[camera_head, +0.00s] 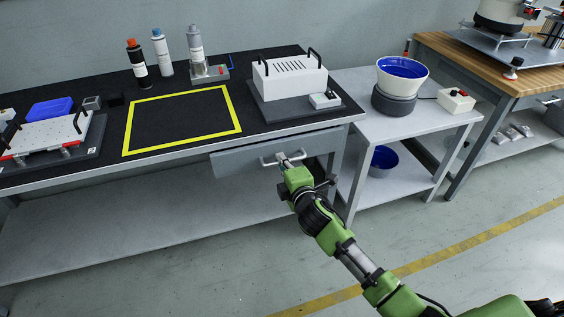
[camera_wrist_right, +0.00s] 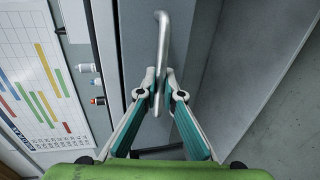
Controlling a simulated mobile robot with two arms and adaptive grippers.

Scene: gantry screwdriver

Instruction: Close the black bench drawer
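The bench drawer (camera_head: 236,162) has a grey front and sits under the right part of the black-topped bench (camera_head: 60,176). Its front appears to stand a little out from the bench edge; how far is hard to tell. A metal bar handle (camera_head: 268,161) is on the front, and it also shows in the right wrist view (camera_wrist_right: 162,38). My right gripper (camera_head: 287,164) is at the handle. In the right wrist view its fingertips (camera_wrist_right: 161,82) lie on both sides of the bar and appear closed on it. My left gripper is in neither view.
A white slotted box (camera_head: 290,80) stands on the bench above the drawer. Bottles (camera_head: 162,52) stand at the back, and a yellow-outlined area (camera_head: 182,118) is clear. A grey side table (camera_head: 420,122) with a blue-lined bowl (camera_head: 402,70) stands close right of the drawer.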

